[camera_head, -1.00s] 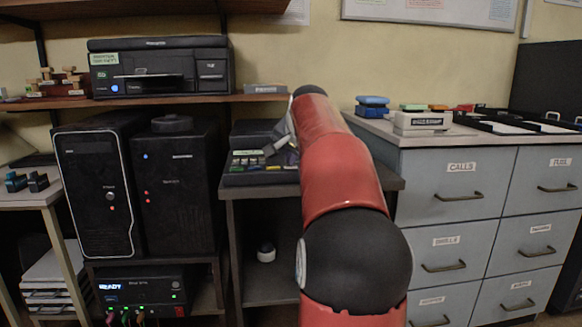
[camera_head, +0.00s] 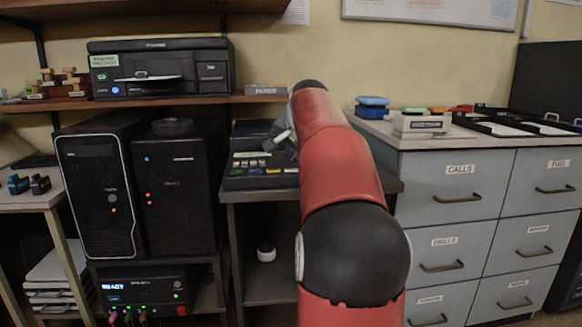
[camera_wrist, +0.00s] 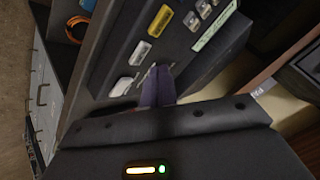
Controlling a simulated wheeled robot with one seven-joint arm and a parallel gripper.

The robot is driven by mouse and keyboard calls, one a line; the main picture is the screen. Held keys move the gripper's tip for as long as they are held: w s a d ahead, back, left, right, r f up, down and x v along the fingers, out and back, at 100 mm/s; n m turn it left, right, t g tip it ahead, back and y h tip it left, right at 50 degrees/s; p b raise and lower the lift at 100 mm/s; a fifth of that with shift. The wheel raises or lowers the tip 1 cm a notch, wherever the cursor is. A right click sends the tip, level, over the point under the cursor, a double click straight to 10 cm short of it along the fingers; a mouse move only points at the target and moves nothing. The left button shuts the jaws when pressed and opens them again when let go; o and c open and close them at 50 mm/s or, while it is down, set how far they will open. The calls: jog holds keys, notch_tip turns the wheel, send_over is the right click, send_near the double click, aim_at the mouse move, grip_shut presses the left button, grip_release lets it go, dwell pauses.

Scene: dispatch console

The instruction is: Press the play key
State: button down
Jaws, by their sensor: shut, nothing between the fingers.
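The dark console (camera_head: 260,180) with rows of keys stands on a small desk left of my arm. In the wrist view its panel shows a yellow key (camera_wrist: 160,20), a pale grey key (camera_wrist: 140,52), a white key (camera_wrist: 121,86) and small grey keys (camera_wrist: 190,21). I cannot read a play mark on any key. My gripper (camera_wrist: 158,72) is shut and empty, its dark purple fingers pointing at the panel beside the white key. Something pale shows at the fingertips, partly hidden. I cannot tell whether they touch the panel.
A pale label strip (camera_wrist: 216,28) lies beside the small keys. Black computer towers (camera_head: 175,190) stand left of the desk, and a shelf (camera_head: 190,101) with a printer (camera_head: 158,70) is above. Grey drawers (camera_head: 450,200) stand right of my arm.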

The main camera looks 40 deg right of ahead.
jog(key=shift+r+p, duration=1.75)
jog(key=shift+r, duration=0.35)
notch_tip(320, 180, up, 3)
jog(key=p, duration=0.2)
notch_tip(320, 180, up, 5)
send_over(292, 173)
jog(key=shift+w, duration=0.1)
jog(key=s+a+f+n+y, duration=0.1)
jog(key=s+a+f+n, duration=0.25)
jog(key=a, duration=0.65)
jog(key=s+a+f+n+y, duration=0.1)
jog(key=s+a+f+n, duration=0.25)
jog(key=a, duration=0.65)
jog(key=s+a+f+n+g+y, duration=0.1)
jog(key=s+a+f+n, duration=0.2)
jog(key=s+a+f, duration=0.3)
jog(key=s+a+f+n+g+y, duration=0.1)
jog(key=s+a+f+n, duration=0.3)
jog(key=s+f, duration=1)
jog(key=a+f, duration=0.1)
jog(key=a, duration=0.2)
jog(key=shift+a+f+g, duration=0.3)
